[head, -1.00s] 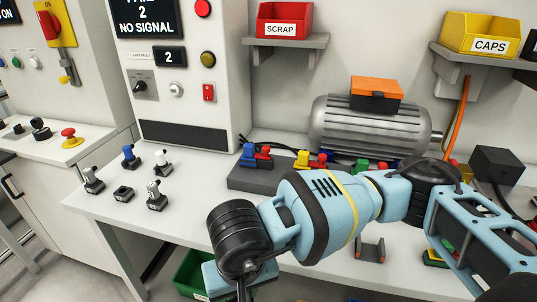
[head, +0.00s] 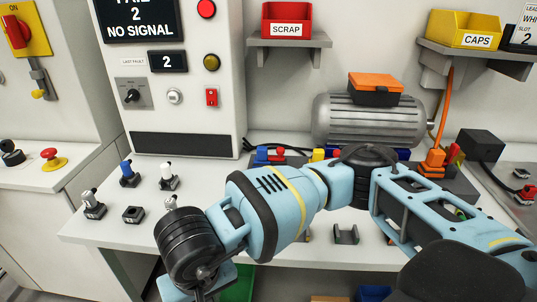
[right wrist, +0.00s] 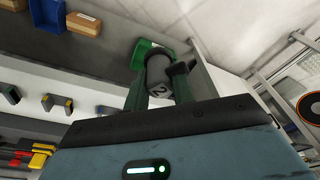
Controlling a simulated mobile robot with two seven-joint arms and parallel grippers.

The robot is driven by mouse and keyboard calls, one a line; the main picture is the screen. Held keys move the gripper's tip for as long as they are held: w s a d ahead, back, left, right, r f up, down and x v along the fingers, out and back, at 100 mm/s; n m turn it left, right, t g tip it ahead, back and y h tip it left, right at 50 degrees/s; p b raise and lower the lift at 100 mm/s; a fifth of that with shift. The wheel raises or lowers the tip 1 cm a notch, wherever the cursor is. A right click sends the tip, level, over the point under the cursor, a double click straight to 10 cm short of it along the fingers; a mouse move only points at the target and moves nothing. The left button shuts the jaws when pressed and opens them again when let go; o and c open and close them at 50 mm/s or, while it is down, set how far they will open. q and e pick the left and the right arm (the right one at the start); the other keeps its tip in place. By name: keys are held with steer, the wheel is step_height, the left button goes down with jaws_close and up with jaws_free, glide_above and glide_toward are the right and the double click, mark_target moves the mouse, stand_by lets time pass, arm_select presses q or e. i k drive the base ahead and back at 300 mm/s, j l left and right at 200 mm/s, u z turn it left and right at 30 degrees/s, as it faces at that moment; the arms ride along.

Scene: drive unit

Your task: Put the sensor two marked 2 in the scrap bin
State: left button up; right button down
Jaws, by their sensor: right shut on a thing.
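The sensor marked 2 (right wrist: 157,75) is a grey cylinder with a dark part, held between the fingers of my right gripper (right wrist: 162,85) in the right wrist view. The right gripper is shut on it. In the head view my right arm crosses the bench, and its gripper and the sensor are hidden below the wrist at the bottom edge. The red scrap bin (head: 286,20), labelled SCRAP, sits on a grey wall shelf (head: 290,40) at the top middle. My left gripper is not in view.
Several other sensors stand on the bench's left part, including a blue-topped one (head: 129,174) and a white-topped one (head: 168,177). A motor (head: 365,122) with an orange box (head: 375,90) lies below the shelves. A green bin (head: 238,285) is below the bench.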

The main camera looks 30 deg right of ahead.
mark_target(286, 36)
steer(key=i+j, duration=0.15)
steer(key=j, duration=0.25)
steer(key=i+j, duration=0.2)
steer(key=j, duration=0.2)
steer(key=i+j+u, duration=0.1)
steer(key=j, duration=0.3)
steer(key=i, duration=0.05)
